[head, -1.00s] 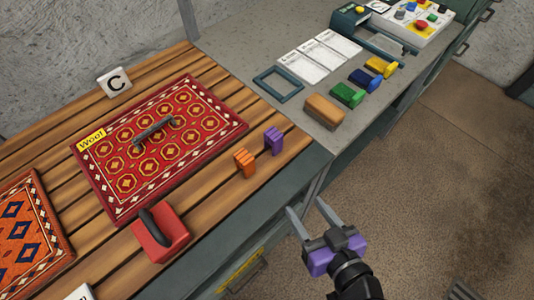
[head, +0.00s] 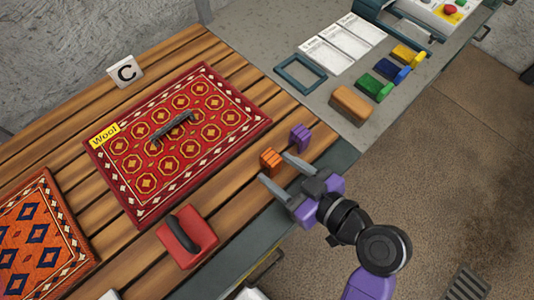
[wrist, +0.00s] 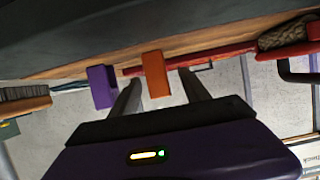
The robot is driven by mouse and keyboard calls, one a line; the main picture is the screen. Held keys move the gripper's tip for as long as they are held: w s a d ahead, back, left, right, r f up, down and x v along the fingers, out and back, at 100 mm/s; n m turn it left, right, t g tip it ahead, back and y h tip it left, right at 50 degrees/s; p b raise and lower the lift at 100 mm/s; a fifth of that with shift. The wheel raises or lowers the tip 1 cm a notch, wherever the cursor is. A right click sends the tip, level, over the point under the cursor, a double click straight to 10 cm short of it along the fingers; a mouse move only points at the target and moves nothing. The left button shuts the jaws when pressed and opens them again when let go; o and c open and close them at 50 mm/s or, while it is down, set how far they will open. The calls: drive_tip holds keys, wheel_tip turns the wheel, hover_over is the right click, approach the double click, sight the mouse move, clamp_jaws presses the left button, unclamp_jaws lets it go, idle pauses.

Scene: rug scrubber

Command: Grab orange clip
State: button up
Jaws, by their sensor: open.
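The orange clip (head: 269,161) stands on the slatted wooden bench near its front edge, in front of the red Wool rug. A purple clip (head: 300,138) stands a little to its right. My gripper (head: 274,173) is open and empty, its two fingers pointing at the orange clip from the front edge of the bench. In the wrist view the orange clip (wrist: 156,75) appears between the two fingertips (wrist: 158,85), and the purple clip (wrist: 102,87) is just left of the left finger. I cannot tell whether the fingers touch the orange clip.
The Wool rug (head: 232,123) has a dark handle (head: 172,125) on it. A red block with a black handle (head: 186,238) stands to the left. A tan brush (head: 351,104) and colored brushes lie on the grey counter at right. Open floor lies in front.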

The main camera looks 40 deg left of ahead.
sight(263, 156)
drive_tip(key=x, duration=0.3)
drive_tip(key=p+x, duration=0.1)
drive_tip(key=x, duration=0.2)
drive_tip(key=shift+w+a, duration=0.2)
drive_tip(key=shift+w, duration=0.05)
clamp_jaws()
